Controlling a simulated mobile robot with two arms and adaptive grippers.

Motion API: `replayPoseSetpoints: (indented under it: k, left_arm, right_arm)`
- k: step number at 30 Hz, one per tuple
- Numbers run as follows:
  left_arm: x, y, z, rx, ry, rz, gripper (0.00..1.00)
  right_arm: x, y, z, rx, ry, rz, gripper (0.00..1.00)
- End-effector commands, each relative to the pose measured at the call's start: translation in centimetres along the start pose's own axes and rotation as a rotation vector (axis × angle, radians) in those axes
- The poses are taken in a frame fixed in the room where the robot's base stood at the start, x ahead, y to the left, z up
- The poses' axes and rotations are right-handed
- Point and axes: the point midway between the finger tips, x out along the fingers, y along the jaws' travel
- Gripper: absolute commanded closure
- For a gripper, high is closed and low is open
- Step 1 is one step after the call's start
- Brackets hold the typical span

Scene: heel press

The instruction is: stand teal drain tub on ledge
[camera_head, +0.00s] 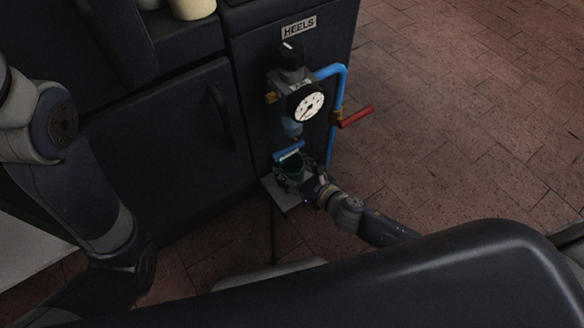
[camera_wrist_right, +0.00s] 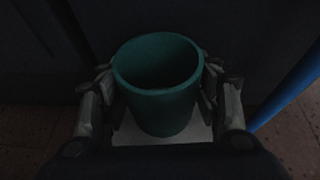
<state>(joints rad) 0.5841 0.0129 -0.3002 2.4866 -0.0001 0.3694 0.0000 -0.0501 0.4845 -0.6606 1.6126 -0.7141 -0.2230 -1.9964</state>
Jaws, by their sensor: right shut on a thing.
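The teal drain tub (camera_head: 292,168) is upright with its open top facing up, below the gauge unit on the cabinet side. My right gripper (camera_head: 299,176) is shut on it, with a finger on each side of the tub wall in the right wrist view (camera_wrist_right: 158,92). The tub (camera_wrist_right: 160,108) looks empty inside, though its interior is dark. The pale ledge (camera_head: 289,206) lies directly under the tub and also shows around its base in the wrist view (camera_wrist_right: 204,132). I cannot tell whether the base touches the ledge. My left arm shows at the left, but its gripper does not.
A blue pipe (camera_head: 344,85) and a red lever (camera_head: 357,116) stand to the right. The dark cabinet (camera_head: 170,140) is behind and left. Brick floor at right is clear.

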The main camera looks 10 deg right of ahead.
Motion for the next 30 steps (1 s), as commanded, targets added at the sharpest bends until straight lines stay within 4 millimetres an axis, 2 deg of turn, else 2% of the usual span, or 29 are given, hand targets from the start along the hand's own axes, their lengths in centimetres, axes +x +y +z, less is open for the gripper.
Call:
replayPoseSetpoints:
  k: [5, 6, 9, 23, 26, 30]
  left_arm:
    - [0.0, 0.0, 0.0, 0.0, 0.0, 0.0, 0.6]
    - [0.0, 0.0, 0.0, 0.0, 0.0, 0.0, 0.6]
    - [0.0, 0.0, -0.1, 0.0, 0.0, 0.0, 0.6]
    - [-0.1, -0.1, -0.1, 0.0, -0.001, -0.004, 0.6]
    - [-0.1, -0.1, -0.1, 0.0, -0.001, -0.003, 0.6]
    - [-0.1, -0.1, -0.1, 0.0, -0.002, -0.003, 0.6]
  right_arm:
    - [0.0, 0.0, -0.2, 0.0, 0.003, -0.001, 0.63]
    - [0.0, 0.0, -0.2, 0.001, 0.004, -0.001, 0.4]
    - [0.0, 0.0, -0.2, 0.001, 0.004, -0.001, 0.19]
    - [-0.5, 0.0, -0.2, -0.001, 0.003, 0.0, 0.19]
    - [-1.5, 0.0, -0.3, -0.001, 0.005, 0.0, 0.19]
    - [-4.0, 0.0, -0.4, 0.0, 0.006, 0.001, 0.19]
